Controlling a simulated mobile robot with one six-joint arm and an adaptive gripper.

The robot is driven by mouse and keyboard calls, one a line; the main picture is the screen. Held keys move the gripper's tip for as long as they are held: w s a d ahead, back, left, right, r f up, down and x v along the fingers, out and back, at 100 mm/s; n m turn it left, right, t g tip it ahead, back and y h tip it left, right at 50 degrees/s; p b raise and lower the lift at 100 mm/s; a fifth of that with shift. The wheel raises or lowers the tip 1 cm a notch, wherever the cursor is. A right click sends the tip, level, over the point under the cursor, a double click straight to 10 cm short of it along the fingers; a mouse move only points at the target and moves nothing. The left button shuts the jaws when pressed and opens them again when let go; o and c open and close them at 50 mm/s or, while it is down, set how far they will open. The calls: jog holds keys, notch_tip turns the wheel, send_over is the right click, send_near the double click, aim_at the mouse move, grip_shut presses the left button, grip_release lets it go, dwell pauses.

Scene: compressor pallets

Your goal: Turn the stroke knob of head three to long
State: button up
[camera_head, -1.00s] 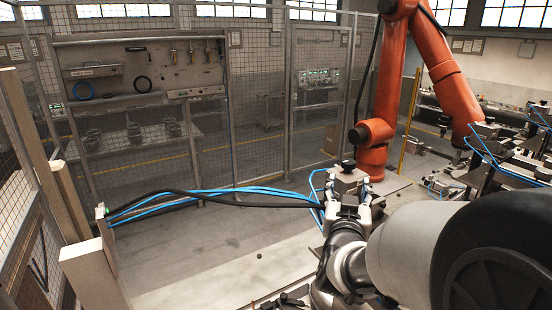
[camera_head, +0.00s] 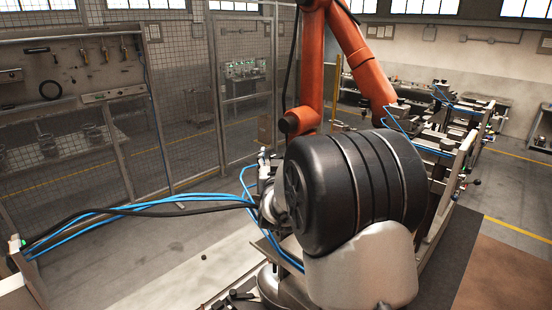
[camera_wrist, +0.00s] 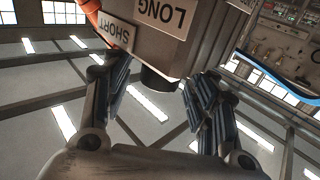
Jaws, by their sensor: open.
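In the wrist view a grey block carries a plate lettered LONG (camera_wrist: 166,14), upside down, and a smaller plate lettered SHORT (camera_wrist: 114,30) to its left. A dark stubby knob (camera_wrist: 158,79) sticks out of the block's lower edge. My gripper (camera_wrist: 156,82) is open, with one finger on each side of the knob and visible gaps at both sides. I cannot make out which plate the knob points to. In the head view my own arm hides most of the gripper and the knob.
Blue and black hoses (camera_head: 140,209) run from the left to the spot behind my arm. An orange robot arm (camera_head: 312,65) stands behind it. Benches with fixtures (camera_head: 455,125) stand at right. A mesh fence (camera_head: 185,100) lies at the back left. Floor at front left is mostly clear.

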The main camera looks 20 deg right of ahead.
jog(key=c, duration=1.1)
jog(key=shift+o, duration=0.2)
jog(key=shift+a+m+g+h, duration=0.1)
jog(key=shift+m+g+h, duration=0.2)
jog(key=shift+h, duration=0.1)
jog(key=shift+w+a+m+h, duration=0.1)
jog(key=shift+m+h, duration=0.2)
jog(key=shift+h, duration=0.1)
jog(key=m+g+h+p, duration=0.1)
jog(key=m+g+h, duration=0.1)
jog(key=shift+w+a+h, duration=0.1)
jog(key=shift+a+h, duration=0.05)
jog(key=shift+h, duration=0.25)
jog(key=m+g+h+p, duration=0.3)
jog(key=g, duration=0.1)
jog(key=shift+w+r, duration=0.1)
jog(key=shift+m+g+h+p, duration=0.9)
jog(key=shift+m+g, duration=0.4)
jog(key=shift+g, duration=0.7)
